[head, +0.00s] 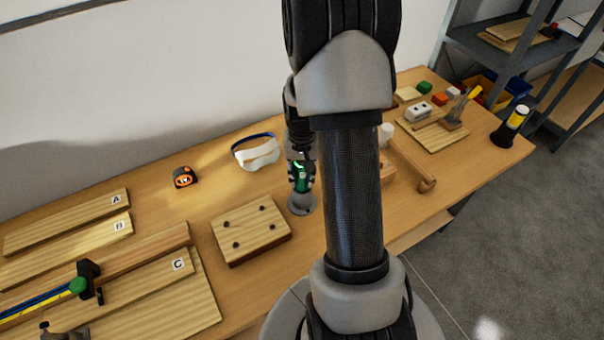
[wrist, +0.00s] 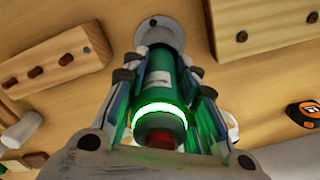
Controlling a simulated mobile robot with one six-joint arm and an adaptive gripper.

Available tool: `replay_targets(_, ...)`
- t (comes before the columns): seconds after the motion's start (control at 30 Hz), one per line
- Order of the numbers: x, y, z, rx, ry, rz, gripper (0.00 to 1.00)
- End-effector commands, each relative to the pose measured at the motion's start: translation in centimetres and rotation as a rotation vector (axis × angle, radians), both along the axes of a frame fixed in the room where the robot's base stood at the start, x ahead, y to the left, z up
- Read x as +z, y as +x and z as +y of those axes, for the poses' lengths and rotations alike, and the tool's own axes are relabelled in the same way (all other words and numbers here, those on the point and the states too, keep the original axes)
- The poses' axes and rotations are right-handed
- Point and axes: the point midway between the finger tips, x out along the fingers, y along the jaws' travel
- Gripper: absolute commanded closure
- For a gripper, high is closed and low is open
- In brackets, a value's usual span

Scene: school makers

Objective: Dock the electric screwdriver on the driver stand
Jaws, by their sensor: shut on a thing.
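The electric screwdriver is a green cylinder with a lit green ring and a red end. In the wrist view the screwdriver (wrist: 160,72) lies between both fingers of my gripper (wrist: 162,80), which is shut on it. In the head view my gripper (head: 301,178) holds the screwdriver (head: 300,181) roughly upright over the driver stand (head: 302,206), a grey round base on the table. The stand also shows in the wrist view (wrist: 160,30), right beyond the screwdriver's far end. Whether that end is seated in the stand is hidden.
A wooden block with dark holes (head: 250,230) sits close left of the stand. White goggles (head: 257,153) and an orange tape measure (head: 184,177) lie behind. A mallet (head: 415,168) lies right. Lettered boards (head: 70,237) fill the left table. My arm hides part of the middle.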

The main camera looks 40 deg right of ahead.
Motion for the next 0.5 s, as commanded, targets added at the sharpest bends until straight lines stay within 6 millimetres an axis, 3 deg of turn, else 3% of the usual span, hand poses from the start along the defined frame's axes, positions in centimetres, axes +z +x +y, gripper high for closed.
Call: replay_targets(0.5,-0.97,0.01,-0.01,0.0,0.0,0.0,1.0)
